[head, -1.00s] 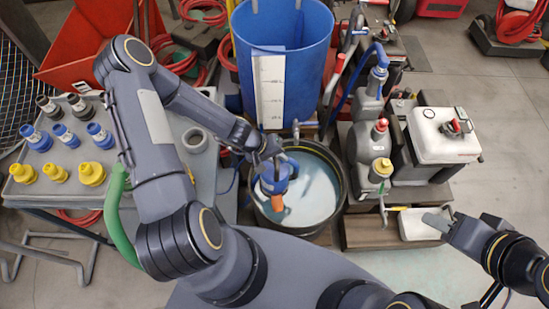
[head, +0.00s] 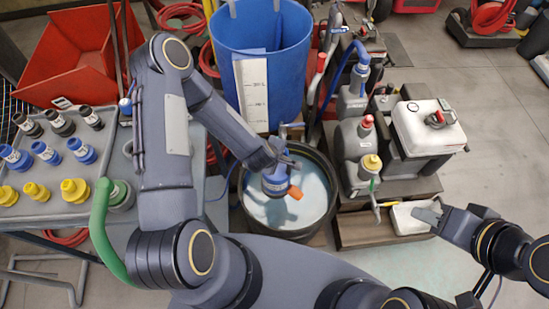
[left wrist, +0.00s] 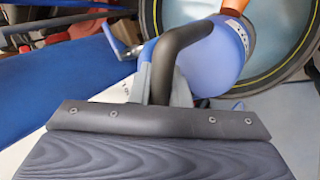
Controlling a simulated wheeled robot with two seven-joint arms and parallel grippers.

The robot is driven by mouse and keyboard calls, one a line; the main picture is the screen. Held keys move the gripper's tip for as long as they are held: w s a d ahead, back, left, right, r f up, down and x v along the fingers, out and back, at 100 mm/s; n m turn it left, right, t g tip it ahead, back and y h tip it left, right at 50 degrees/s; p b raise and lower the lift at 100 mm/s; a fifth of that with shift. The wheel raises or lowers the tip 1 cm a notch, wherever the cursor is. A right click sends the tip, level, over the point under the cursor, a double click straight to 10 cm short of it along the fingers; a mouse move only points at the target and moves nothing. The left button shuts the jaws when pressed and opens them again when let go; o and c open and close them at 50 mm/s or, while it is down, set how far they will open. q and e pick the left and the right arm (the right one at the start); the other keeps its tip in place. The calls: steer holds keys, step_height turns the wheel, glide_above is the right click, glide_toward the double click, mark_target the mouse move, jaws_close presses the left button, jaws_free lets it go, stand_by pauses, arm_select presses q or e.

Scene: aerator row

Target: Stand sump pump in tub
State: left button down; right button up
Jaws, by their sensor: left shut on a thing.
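The sump pump (head: 276,181) is blue with an orange outlet (head: 296,192) that points right. My left gripper (head: 281,163) is shut on its dark handle and holds it over the round black tub (head: 334,190), which holds pale water. In the left wrist view the pump's blue body (left wrist: 212,55) hangs from the dark bent handle (left wrist: 178,45) between the fingers, with the tub's rim (left wrist: 284,72) beside it. I cannot tell whether the pump touches the water. My right gripper (head: 430,212) is by a white tray, empty; its opening is unclear.
A blue barrel (head: 285,75) with a white gauge strip stands behind the tub. A grey cart (head: 110,150) with blue, yellow and black fittings is at left.

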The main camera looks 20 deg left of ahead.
arm_select(q)
steer(key=shift+w+d+r+n+y, duration=0.45)
steer(key=shift+w+n+y, duration=0.15)
steer(key=shift+n, duration=0.35)
steer(key=shift+w+d+r+n+y, duration=0.35)
steer(key=shift+w+r+n+y, duration=0.15)
steer(key=shift+n, duration=0.45)
steer(key=shift+w+d+r+n+y+b, duration=0.25)
steer(key=shift+w+d+r+n+y, duration=0.2)
steer(key=shift+n, duration=0.25)
steer(key=shift+w+d+r+n+y+b, duration=0.25)
steer(key=shift+w+r+n+y, duration=0.1)
steer(key=shift+w+r+n, duration=0.3)
step_height(320, 180, down, 41)
steer(key=b, duration=3.5)
steer(key=shift+s+b, duration=0.15)
steer(key=shift+b, duration=0.25)
steer(key=shift+f+b, duration=0.35)
steer(key=c, duration=1.3)
jaws_free()
steer(key=p+v, duration=0.3)
steer(key=v, duration=0.4)
steer(key=shift+s+r+p, duration=0.2)
steer(key=shift+r+p, duration=0.15)
